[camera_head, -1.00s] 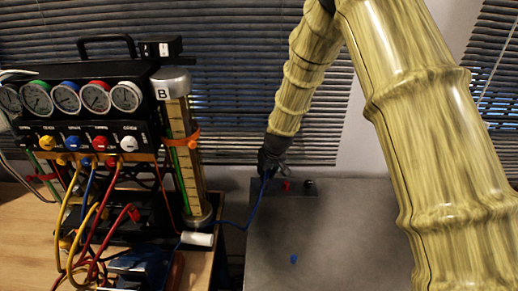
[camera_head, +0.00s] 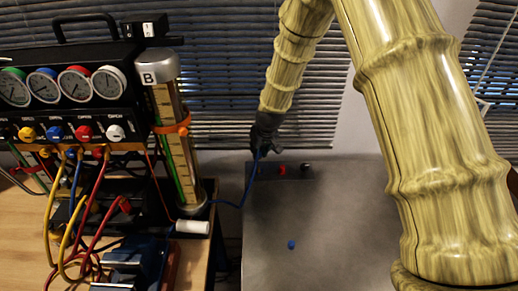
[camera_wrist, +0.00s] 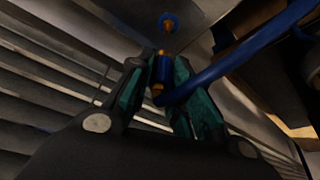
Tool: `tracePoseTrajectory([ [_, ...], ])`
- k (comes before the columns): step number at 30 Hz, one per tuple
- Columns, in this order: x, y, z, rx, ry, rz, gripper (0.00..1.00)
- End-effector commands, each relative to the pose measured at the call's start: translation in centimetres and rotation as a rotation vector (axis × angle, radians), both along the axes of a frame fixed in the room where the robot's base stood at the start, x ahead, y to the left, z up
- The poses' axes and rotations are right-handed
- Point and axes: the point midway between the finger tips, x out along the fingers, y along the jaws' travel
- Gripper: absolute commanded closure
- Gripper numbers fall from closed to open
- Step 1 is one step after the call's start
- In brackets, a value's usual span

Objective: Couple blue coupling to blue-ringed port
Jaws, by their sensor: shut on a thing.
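My gripper (camera_wrist: 168,85) is shut on the blue coupling (camera_wrist: 163,68), which has a brass tip and a blue hose (camera_wrist: 235,60) bending off to the right. In the head view my gripper (camera_head: 262,138) is at the left end of a dark block (camera_head: 303,172) on the grey table's back edge. It hides that end of the block, and the port cannot be made out there.
The block also has a red fitting (camera_head: 282,170) and a dark one (camera_head: 305,167). A gauge rig (camera_head: 70,105) with hoses and a tall cylinder (camera_head: 170,130) stand left. A white cylinder (camera_head: 192,227) lies nearby.

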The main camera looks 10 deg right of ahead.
Motion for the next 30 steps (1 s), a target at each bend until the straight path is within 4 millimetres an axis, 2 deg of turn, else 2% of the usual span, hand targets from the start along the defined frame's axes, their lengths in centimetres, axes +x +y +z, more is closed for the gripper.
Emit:
tracePoseTrajectory([
  [15,0.0,0.0,-3.8,0.001,-0.001,-0.001,1.0],
  [30,0.0,0.0,-4.3,0.0,-0.001,0.0,1.0],
])
